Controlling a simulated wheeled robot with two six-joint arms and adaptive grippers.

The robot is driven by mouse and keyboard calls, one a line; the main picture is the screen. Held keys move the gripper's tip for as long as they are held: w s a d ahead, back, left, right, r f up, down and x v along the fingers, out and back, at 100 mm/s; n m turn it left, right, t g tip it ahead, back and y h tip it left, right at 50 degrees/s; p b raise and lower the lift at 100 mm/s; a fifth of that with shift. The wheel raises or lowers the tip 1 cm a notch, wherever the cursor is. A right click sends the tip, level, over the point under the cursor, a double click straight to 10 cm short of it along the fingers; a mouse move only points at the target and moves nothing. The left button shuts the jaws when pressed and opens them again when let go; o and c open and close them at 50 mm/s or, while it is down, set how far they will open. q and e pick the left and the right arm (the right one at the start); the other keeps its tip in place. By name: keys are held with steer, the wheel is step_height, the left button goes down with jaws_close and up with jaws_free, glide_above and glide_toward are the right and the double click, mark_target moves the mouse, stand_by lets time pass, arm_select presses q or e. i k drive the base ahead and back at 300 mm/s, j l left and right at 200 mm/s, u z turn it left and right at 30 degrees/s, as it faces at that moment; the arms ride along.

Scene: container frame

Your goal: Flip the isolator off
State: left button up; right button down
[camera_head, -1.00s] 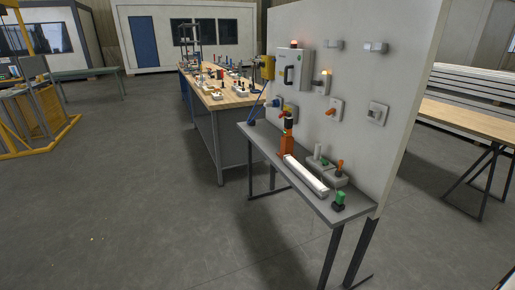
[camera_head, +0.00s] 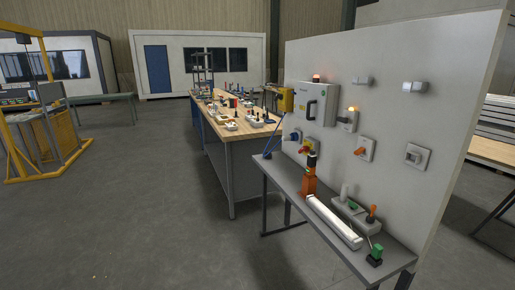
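A white upright panel (camera_head: 400,110) stands at the right, with switchgear mounted on it. A light grey enclosure with a black handle (camera_head: 314,104) is on its left part. Below the enclosure is a small red and yellow rotary switch (camera_head: 306,149). To the right, a white plate carries an orange lever (camera_head: 360,151), which looks tilted. I cannot tell for certain which of these is the isolator, and the handle positions are too small to read. Neither of my grippers shows in this view.
A narrow grey shelf table (camera_head: 287,176) runs along the panel's foot, holding an orange device (camera_head: 309,180), a long white bar (camera_head: 333,222) and a green-topped block (camera_head: 375,254). A cluttered wooden workbench (camera_head: 232,133) stands behind.

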mark_target(305, 148)
steer(key=i+j+u, duration=0.25)
steer(key=i, duration=0.35)
steer(key=i+j+u, duration=0.25)
steer(key=i, duration=0.4)
steer(key=i+j+u, duration=0.2)
steer(key=i, duration=0.45)
steer(key=i+j+z, duration=0.1)
steer(key=i+z, duration=0.35)
steer(key=i+j+z, duration=0.2)
steer(key=i+z, duration=0.25)
steer(key=i+j+z, duration=0.25)
steer(key=z, duration=0.15)
steer(key=i+j+z, duration=0.25)
steer(key=j+z, duration=0.2)
steer(key=i+j+z, duration=0.15)
steer(key=j, duration=0.2)
steer(key=i+j+z, duration=0.2)
steer(key=j, duration=0.15)
steer(key=k, duration=0.1)
